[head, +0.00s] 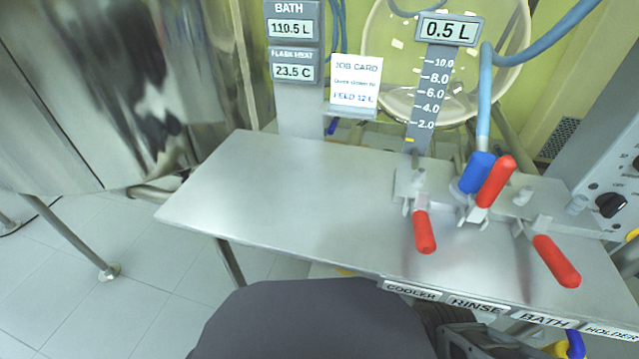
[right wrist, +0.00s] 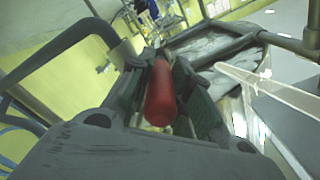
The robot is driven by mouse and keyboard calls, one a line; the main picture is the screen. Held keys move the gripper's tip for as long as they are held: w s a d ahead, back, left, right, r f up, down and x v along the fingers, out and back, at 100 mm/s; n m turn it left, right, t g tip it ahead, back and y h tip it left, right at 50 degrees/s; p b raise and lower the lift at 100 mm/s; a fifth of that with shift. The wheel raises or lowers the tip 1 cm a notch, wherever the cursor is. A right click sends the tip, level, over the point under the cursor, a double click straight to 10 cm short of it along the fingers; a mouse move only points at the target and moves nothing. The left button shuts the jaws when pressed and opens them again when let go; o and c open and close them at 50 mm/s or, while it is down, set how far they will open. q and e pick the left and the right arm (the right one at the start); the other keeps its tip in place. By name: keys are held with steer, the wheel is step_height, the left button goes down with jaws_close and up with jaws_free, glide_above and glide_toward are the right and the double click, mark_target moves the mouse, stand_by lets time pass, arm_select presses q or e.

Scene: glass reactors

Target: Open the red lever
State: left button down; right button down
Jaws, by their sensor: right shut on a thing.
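In the right wrist view my right gripper (right wrist: 162,85) is shut on a red lever handle (right wrist: 161,97), with one dark finger on each side of it. The lever's mount is hidden behind the fingers. The head view shows three red lever handles on the metal table: one at the left (head: 425,232), one raised and tilted beside a blue handle (head: 496,182), and one at the right (head: 557,262). No gripper touches these three. The held handle cannot be picked out in the head view. My left gripper is not in view.
The metal table (head: 290,205) is bare on its left half. Labels (head: 477,305) line its front edge. A glass vessel (head: 395,70) with a level scale stands behind. A control box (head: 600,150) with a black knob is at the right. A blue hose (head: 485,90) runs upward.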

steer(key=shift+r, duration=0.1)
steer(key=shift+r+h+p, duration=0.2)
steer(key=shift+h+p, duration=0.1)
steer(key=shift+p, duration=0.35)
steer(key=shift+r+h+p, duration=0.15)
steer(key=shift+h+p, duration=0.25)
steer(key=shift+p, duration=0.25)
steer(key=c, duration=1.3)
jaws_free()
